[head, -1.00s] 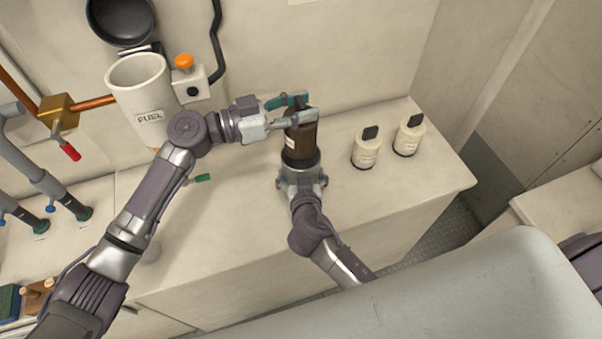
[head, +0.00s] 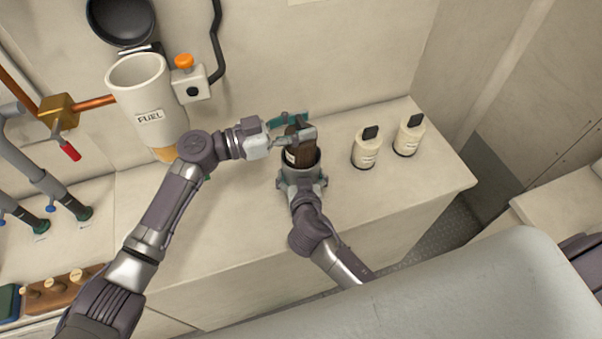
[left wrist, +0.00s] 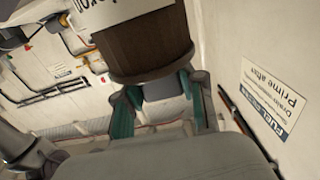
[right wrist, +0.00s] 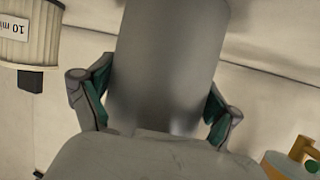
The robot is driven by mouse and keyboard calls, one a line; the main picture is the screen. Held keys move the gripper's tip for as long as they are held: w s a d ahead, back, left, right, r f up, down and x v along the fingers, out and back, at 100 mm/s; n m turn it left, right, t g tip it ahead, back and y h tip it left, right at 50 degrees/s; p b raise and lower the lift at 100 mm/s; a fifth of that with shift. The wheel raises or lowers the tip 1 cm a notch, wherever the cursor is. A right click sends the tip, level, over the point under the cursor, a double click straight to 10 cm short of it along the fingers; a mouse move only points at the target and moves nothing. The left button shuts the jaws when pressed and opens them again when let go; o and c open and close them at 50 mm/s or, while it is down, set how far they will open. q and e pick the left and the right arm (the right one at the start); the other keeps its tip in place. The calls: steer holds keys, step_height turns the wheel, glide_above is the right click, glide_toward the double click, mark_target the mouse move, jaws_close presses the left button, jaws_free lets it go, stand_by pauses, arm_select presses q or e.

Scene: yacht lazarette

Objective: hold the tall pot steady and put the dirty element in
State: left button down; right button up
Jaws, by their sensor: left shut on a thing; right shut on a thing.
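The dirty element (head: 301,152) is a dark brown pleated cylinder with a pale label. My left gripper (head: 294,127) is shut on its upper end. Its lower part is inside the mouth of the tall pot (head: 288,173), hidden by the pot's wall. The pot is a grey cylinder standing upright on the bench top. My right gripper (head: 303,186) is shut around the pot from the front. In the right wrist view its fingers flank the smooth grey pot wall (right wrist: 165,65). The left wrist view shows the brown element (left wrist: 150,45) between the fingers.
Two pale canisters with black tops, one nearer (head: 366,150) and one farther (head: 408,137), stand to the right. A white FUEL cylinder (head: 144,92) is on the wall at left. A wooden rack (head: 62,292) lies at lower left.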

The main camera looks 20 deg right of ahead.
arm_select(q)
steer(key=shift+f, duration=0.55)
steer(key=c, duration=0.6)
jaws_free()
steer(key=a, duration=1.2)
steer(key=shift+s, duration=0.2)
arm_select(e)
steer(key=o, duration=1)
steer(key=shift+s, duration=0.15)
steer(key=v, duration=1.1)
steer(key=shift+s+a+r, duration=0.2)
steer(key=shift+s, duration=0.15)
